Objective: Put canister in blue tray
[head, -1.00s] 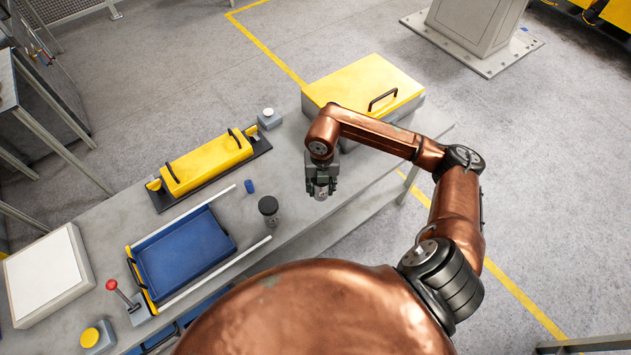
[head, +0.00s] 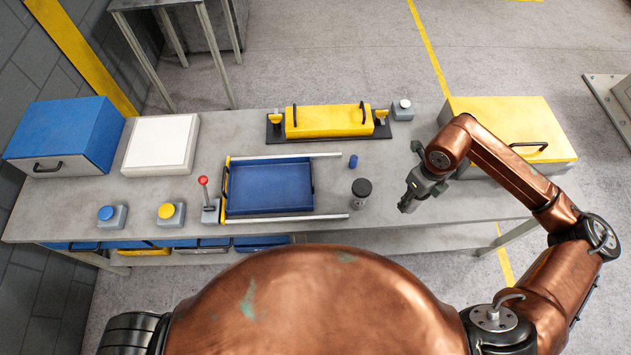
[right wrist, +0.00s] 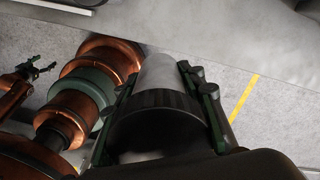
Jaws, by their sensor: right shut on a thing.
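The blue tray (head: 270,188) lies empty on the bench between two pale rails. My right gripper (head: 410,197) is at the bench's front edge, right of the tray. It is shut on a grey canister with a black ribbed lid, seen between the fingers in the right wrist view (right wrist: 155,115). A second dark-lidded canister (head: 361,190) stands upright on the bench between the tray and my right gripper. My left gripper (right wrist: 42,70) shows small at the left of the right wrist view, away from the canisters; its jaws are unclear.
A small blue cylinder (head: 353,161) stands behind the second canister. A yellow handled cover (head: 328,121) lies behind the tray, and a yellow box (head: 515,130) at right. A red-knobbed lever (head: 205,190) and yellow button (head: 168,213) are left of the tray.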

